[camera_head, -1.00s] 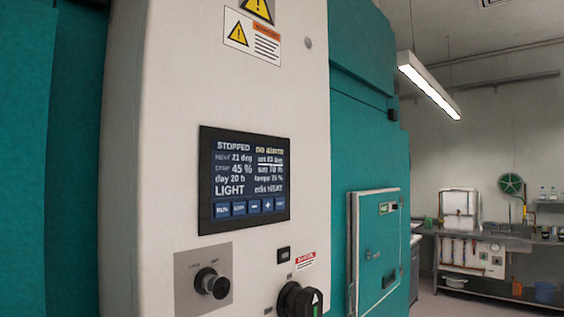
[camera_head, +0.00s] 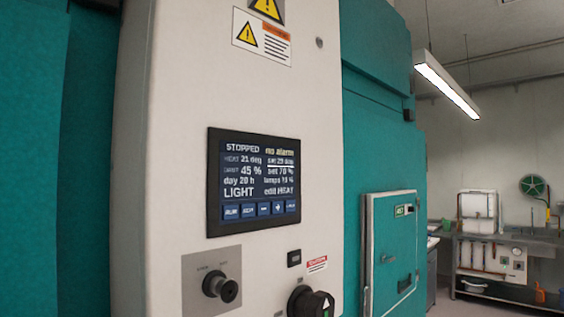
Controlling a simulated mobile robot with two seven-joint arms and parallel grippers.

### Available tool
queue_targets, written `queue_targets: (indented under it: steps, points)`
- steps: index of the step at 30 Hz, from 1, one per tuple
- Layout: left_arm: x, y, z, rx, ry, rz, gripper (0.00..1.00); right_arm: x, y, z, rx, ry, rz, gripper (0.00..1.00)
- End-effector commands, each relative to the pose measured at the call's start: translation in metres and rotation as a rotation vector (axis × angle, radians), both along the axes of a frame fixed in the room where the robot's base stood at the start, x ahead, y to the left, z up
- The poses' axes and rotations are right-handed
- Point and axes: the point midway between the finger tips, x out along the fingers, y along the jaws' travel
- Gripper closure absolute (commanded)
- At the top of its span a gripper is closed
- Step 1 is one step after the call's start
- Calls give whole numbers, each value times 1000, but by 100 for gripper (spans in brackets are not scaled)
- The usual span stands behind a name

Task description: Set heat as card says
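A dark touch screen (camera_head: 254,181) is set in the pale control panel (camera_head: 180,100) of a teal growth chamber. It shows STOPPED, "no alarm", HEAT 21 deg with an underlined set value that looks like 29 deg, 45 % with set 70 %, day 20 h, LIGHT and "edit HEAT". Along its bottom runs a row of blue keys (camera_head: 262,209), including minus and plus; the smaller labels are hard to read. No card with settings is in this view. Neither of my grippers is in view.
Below the screen are a black key-like knob (camera_head: 221,286) on a grey plate, a small black switch (camera_head: 294,258) and a large black rotary switch (camera_head: 310,302). A teal hatch door (camera_head: 393,255) is at right. A sink bench (camera_head: 500,250) stands farther back.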

Motion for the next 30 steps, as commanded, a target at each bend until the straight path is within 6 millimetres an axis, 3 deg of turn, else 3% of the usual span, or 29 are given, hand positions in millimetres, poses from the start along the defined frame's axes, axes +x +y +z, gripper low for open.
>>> queue_targets:
  steps: [26, 30]
  points:
    - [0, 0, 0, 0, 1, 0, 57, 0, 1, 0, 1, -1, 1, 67]
    - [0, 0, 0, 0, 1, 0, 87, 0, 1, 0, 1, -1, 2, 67]
